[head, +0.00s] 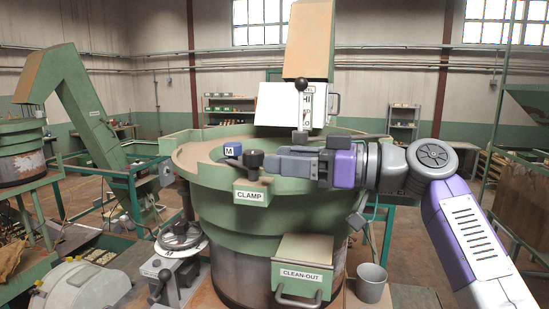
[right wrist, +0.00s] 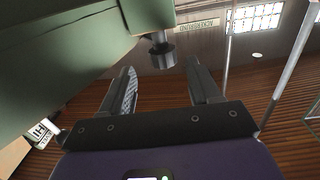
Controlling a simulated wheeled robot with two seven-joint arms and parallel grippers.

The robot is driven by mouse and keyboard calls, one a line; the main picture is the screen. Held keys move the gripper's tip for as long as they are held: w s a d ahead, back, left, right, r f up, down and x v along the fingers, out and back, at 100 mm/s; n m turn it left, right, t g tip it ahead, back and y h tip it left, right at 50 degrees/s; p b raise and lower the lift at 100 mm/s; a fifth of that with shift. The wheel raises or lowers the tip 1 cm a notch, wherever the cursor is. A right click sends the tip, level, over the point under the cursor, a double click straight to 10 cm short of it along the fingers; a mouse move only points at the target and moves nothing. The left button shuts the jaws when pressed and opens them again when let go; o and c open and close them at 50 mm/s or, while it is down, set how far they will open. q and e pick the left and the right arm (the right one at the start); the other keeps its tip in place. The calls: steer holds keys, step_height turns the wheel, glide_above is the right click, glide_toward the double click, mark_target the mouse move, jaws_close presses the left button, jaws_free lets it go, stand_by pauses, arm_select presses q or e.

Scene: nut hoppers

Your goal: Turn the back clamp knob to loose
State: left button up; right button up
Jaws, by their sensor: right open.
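A dark clamp knob (head: 253,158) stands on a green bracket above the CLAMP label (head: 249,196), at the near rim of the big green bowl (head: 205,172). My right gripper (head: 274,163) reaches in from the right at about the knob's height, its tips close to the knob's right side. In the right wrist view my right gripper (right wrist: 161,72) is open and empty. A dark round knob (right wrist: 162,54) on a short stem shows ahead, between the finger lines. I cannot tell whether it is the same knob, nor whether a finger touches it. My left gripper is not in view.
A black ball-topped lever (head: 301,88) rises behind the gripper. The CLEAN-OUT box (head: 303,258) juts out below, beside a grey bucket (head: 371,284). A handwheel (head: 180,235) stands at lower left.

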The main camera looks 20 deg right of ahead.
mark_target(260, 156)
steer(key=s+m+t+h, duration=0.1)
steer(key=h, duration=0.1)
steer(key=s+a+m+t+h, duration=0.1)
steer(key=m+t+h, duration=0.1)
steer(key=s+m+t+h, duration=0.1)
steer(key=m+t+h, duration=0.1)
steer(key=shift+s+a+r, duration=0.15)
steer(key=shift+s+a, duration=0.1)
steer(key=shift+a, duration=0.15)
steer(key=p+x, duration=0.3)
steer(key=x, duration=0.3)
steer(key=shift+w+r, duration=0.15)
steer(key=shift+w, duration=0.25)
steer(key=shift+w+a, duration=0.2)
steer(key=shift+w, duration=0.15)
jaws_close()
